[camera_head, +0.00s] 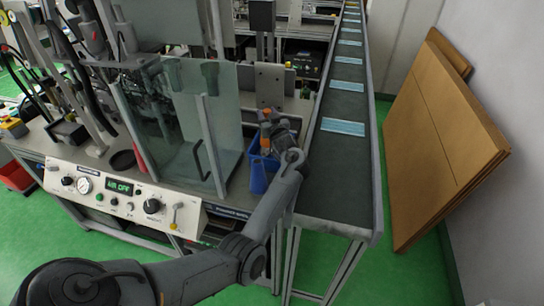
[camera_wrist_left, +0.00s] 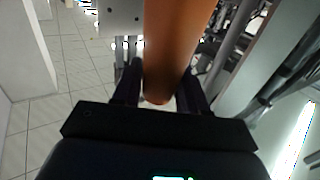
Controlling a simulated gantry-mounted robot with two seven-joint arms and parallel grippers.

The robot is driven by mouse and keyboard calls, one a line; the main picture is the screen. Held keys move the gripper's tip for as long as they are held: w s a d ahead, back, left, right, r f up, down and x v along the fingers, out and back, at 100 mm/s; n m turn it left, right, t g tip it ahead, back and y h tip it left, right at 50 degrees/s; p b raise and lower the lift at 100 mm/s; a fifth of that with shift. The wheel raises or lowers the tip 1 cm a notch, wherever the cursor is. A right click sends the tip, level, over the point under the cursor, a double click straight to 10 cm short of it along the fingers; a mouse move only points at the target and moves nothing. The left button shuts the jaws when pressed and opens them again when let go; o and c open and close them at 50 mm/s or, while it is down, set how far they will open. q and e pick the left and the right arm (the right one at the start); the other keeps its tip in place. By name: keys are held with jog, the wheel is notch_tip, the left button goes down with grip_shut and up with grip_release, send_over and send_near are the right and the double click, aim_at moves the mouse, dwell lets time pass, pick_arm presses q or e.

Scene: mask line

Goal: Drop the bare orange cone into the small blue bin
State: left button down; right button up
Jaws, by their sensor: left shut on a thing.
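The bare orange cone (camera_wrist_left: 178,45) fills the upper middle of the left wrist view, its rounded lower end between the two dark fingers. My left gripper (camera_head: 270,130) is shut on it. In the head view only small orange patches show at the gripper, and the gripper hides much of that spot. The small blue bin (camera_head: 258,176) stands at the bench's right end, beside the conveyor. My gripper is above the bin's back part, and my wrist covers part of its right side. The bin's inside is mostly hidden. My right gripper is not in view.
A clear guard panel (camera_head: 200,120) stands just left of the bin. A conveyor (camera_head: 345,165) carrying several blue masks (camera_head: 343,127) runs along the right. A control panel (camera_head: 120,195) reading "AIR OFF" lines the bench front. Brown boards (camera_head: 435,140) lean on the right wall.

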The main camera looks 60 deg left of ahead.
pick_arm(q)
jog(key=c, duration=0.5)
grip_release()
jog(key=shift+d, duration=0.1)
jog(key=shift+p+v, duration=0.5)
jog(key=shift+v, duration=3.2)
jog(key=shift+r, duration=0.15)
